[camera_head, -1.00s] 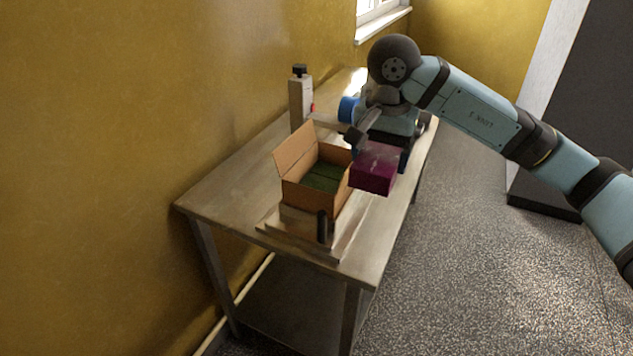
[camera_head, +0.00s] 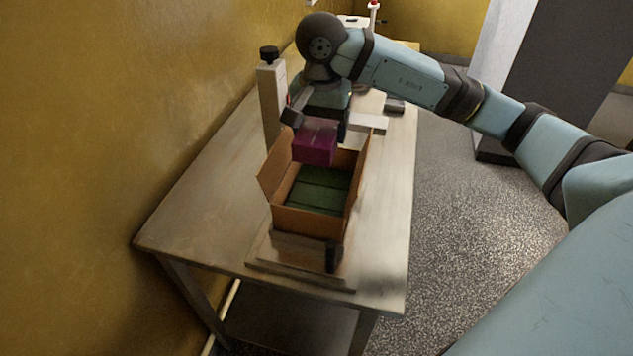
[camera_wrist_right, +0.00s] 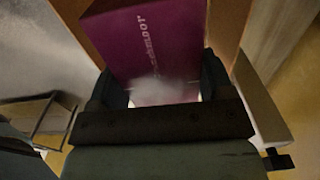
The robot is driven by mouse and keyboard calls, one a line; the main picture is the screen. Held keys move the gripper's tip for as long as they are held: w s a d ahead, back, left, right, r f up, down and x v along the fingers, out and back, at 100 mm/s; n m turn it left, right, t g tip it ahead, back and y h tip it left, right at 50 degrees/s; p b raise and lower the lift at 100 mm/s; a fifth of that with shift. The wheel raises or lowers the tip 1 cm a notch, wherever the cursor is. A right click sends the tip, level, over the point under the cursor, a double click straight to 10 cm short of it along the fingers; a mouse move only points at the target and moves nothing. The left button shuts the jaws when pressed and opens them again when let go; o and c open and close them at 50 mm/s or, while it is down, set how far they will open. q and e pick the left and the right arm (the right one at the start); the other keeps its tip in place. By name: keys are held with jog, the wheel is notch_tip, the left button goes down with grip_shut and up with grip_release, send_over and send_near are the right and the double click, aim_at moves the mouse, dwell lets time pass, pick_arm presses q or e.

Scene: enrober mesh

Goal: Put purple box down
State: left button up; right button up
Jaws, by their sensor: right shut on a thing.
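The purple box (camera_head: 315,142) is held by my right gripper (camera_head: 318,118) above the far end of an open cardboard carton (camera_head: 308,222). In the right wrist view the purple box (camera_wrist_right: 150,45) sits between the two fingers of my right gripper (camera_wrist_right: 165,90), with pale lettering on its face. The carton stands on the table with its flaps open, and green boxes (camera_head: 320,190) lie inside it. The box's far side is hidden by the gripper. I cannot tell whether the box touches the carton's far wall. My left gripper is not in view.
The carton sits on a low fixture (camera_head: 300,275) near the front of the metal table (camera_head: 205,215). A pale post with a black knob (camera_head: 270,95) stands left of my gripper. A yellow wall runs along the left.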

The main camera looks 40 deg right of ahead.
aim_at(319, 196)
notch_tip(319, 196, down, 15)
jog(key=shift+r+p, duration=0.15)
jog(key=shift+p, duration=0.4)
jog(key=shift+w, duration=0.1)
jog(key=shift+f+b, duration=0.25)
jog(key=shift+b, duration=0.1)
jog(key=o, duration=0.9)
jog(key=shift+r, duration=0.1)
jog(key=shift+c, duration=0.2)
jog(key=shift+o, duration=0.9)
jog(key=shift+r, duration=0.1)
